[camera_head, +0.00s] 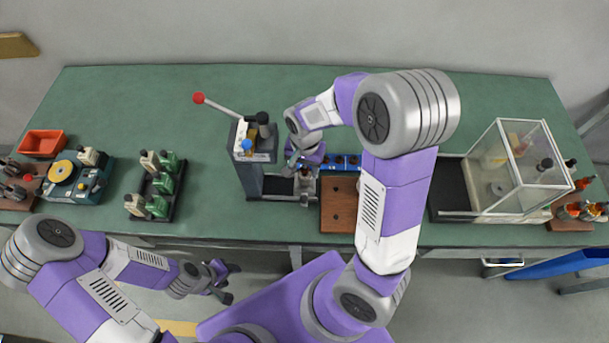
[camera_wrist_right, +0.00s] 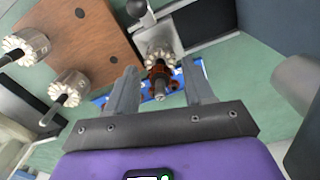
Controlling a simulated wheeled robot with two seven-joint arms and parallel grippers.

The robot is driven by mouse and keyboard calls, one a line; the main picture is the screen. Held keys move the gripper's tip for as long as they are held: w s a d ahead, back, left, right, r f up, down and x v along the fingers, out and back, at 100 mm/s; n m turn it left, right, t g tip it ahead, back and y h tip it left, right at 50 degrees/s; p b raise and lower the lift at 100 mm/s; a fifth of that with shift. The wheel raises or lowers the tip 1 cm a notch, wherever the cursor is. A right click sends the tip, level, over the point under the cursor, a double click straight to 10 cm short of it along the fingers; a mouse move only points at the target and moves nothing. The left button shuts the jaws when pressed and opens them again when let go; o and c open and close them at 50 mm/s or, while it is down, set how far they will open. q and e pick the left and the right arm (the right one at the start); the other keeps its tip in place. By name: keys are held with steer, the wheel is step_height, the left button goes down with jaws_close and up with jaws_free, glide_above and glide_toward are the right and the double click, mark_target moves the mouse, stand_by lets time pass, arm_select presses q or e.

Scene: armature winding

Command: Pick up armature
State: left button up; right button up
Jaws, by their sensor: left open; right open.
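An armature (camera_wrist_right: 159,72) with a cream toothed end, copper windings and a grey shaft shows in the right wrist view, between the spread fingers of my right gripper (camera_wrist_right: 163,66). No finger visibly closes on it. Two silver armatures (camera_wrist_right: 28,44) (camera_wrist_right: 72,88) with cream toothed ends and protruding shafts are at left in that view. In the head view my right gripper (camera_head: 303,160) points down beside the lever press, partly hidden by its wrist. My left gripper (camera_head: 222,281) is open and empty in front of the table edge.
A brown board (camera_head: 338,222) with holes lies right of the lever press (camera_head: 262,150), near a blue bin (camera_head: 350,161). A clear-walled case (camera_head: 520,170) stands at right. A black rack (camera_head: 155,196), a winding device (camera_head: 75,178) and a red tray (camera_head: 42,143) are at left.

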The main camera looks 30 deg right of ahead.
steer(key=shift+f, duration=0.45)
steer(key=shift+c, duration=0.2)
jaws_close()
steer(key=shift+r, duration=0.1)
step_height(320, 180, up, 18)
steer(key=p, duration=0.4)
